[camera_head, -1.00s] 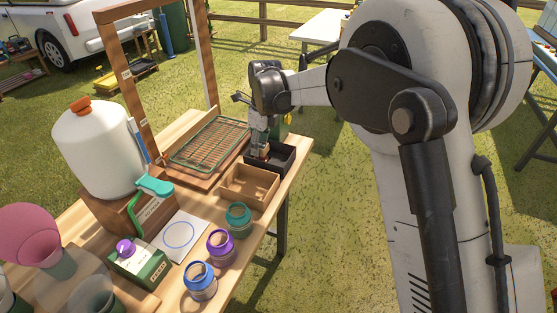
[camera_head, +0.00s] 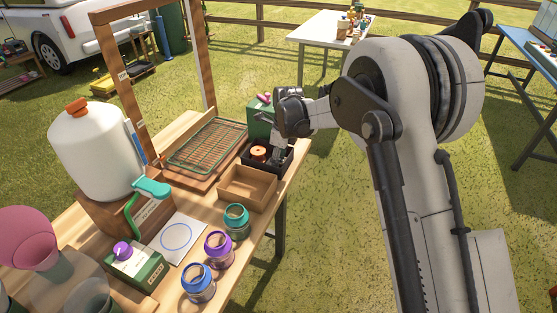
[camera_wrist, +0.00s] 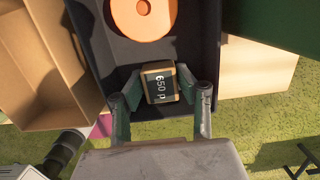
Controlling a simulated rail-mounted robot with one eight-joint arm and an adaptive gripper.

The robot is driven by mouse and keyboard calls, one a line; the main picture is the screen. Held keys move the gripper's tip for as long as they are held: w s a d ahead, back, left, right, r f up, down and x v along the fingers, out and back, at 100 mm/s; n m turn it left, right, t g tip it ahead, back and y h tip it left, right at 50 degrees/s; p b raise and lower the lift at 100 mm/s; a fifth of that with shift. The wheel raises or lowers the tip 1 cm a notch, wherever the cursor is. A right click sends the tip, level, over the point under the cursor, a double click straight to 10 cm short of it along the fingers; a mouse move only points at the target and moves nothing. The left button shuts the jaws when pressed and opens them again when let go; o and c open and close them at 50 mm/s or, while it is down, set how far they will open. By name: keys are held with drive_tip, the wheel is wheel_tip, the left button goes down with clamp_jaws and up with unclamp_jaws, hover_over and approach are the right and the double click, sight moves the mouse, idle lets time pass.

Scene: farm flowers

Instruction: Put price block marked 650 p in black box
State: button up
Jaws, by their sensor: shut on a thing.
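The price block marked 650 p (camera_wrist: 161,84) is a small tan block with a dark label. It sits between the two fingers of my gripper (camera_wrist: 159,94), which is shut on it. In the wrist view the block shows within the outline of the black box (camera_wrist: 91,42), near one end. In the head view my gripper (camera_head: 277,152) is at the right part of the black box (camera_head: 266,172) on the table; the block is not clear there. I cannot tell whether the block touches the box floor.
A round orange-topped thing (camera_wrist: 143,15) is in the black box beside the block. An empty cardboard box (camera_head: 248,189) stands next to the black box. A green container (camera_head: 261,115) stands behind. A wire rack (camera_head: 207,145) lies left. Several jars stand in front.

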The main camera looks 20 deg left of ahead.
sight(283, 160)
drive_tip(key=shift+f, duration=0.1)
drive_tip(key=o, duration=1)
drive_tip(key=shift+c, duration=0.2)
wheel_tip(283, 160, up, 12)
drive_tip(key=d, duration=0.1)
drive_tip(key=shift+d+p, duration=0.25)
drive_tip(key=shift+p, duration=0.05)
drive_tip(key=shift+s, duration=0.1)
